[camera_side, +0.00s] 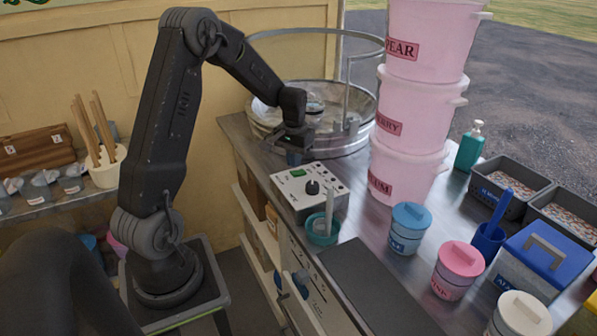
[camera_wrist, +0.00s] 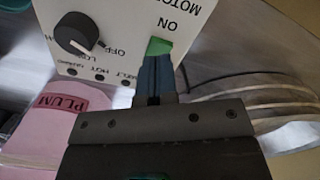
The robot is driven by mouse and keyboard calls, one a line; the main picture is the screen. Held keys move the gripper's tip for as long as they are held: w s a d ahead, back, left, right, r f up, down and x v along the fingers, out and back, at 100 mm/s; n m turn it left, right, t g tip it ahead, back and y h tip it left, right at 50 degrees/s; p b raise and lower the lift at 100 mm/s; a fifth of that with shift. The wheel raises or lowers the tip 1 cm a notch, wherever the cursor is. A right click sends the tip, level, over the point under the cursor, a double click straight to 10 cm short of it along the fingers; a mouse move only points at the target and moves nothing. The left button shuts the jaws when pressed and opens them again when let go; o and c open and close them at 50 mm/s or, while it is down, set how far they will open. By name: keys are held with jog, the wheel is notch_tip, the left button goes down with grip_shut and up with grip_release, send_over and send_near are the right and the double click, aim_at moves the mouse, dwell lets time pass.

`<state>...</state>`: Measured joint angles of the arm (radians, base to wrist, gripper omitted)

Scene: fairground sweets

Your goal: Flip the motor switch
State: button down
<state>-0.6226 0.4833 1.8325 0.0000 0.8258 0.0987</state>
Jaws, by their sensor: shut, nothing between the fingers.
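The motor switch is a green rocker (camera_side: 298,172) on top of a white control box (camera_side: 285,186). In the wrist view the green switch (camera_wrist: 159,46) sits beside the upside-down letters ON, under the word MOTOR, which is partly cut off. My gripper (camera_side: 294,157) is shut and empty, pointing down just behind the switch in the side view. In the wrist view my gripper's blue fingertips (camera_wrist: 157,60) overlap the near edge of the switch and hide part of it. I cannot tell whether they touch it.
A black knob (camera_side: 312,187) is on the same box. A teal cup (camera_side: 322,230) stands in front of it. Stacked pink tubs (camera_side: 415,115) rise close on the right, and a round metal pan (camera_side: 350,137) lies behind my gripper. A dark mat (camera_side: 375,285) lies in front.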

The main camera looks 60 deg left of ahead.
aim_at(294, 172)
jog(key=shift+f, duration=1.3)
dwell(0.9)
jog(key=shift+r, duration=3.55)
jog(key=shift+d+r, duration=0.2)
jog(key=shift+d, duration=0.05)
jog(key=s+d+r+m+t, duration=0.2)
jog(key=s+d+r, duration=0.35)
jog(key=d, duration=0.45)
jog(key=s+d+r+m+t, duration=0.2)
jog(key=s+d+r, duration=0.2)
jog(key=d+r, duration=0.45)
jog(key=s+d+f+m+t, duration=0.1)
jog(key=s+d+f+m, duration=0.1)
jog(key=s+d, duration=0.5)
jog(key=shift+s+t, duration=0.3)
jog(key=shift+s, duration=0.1)
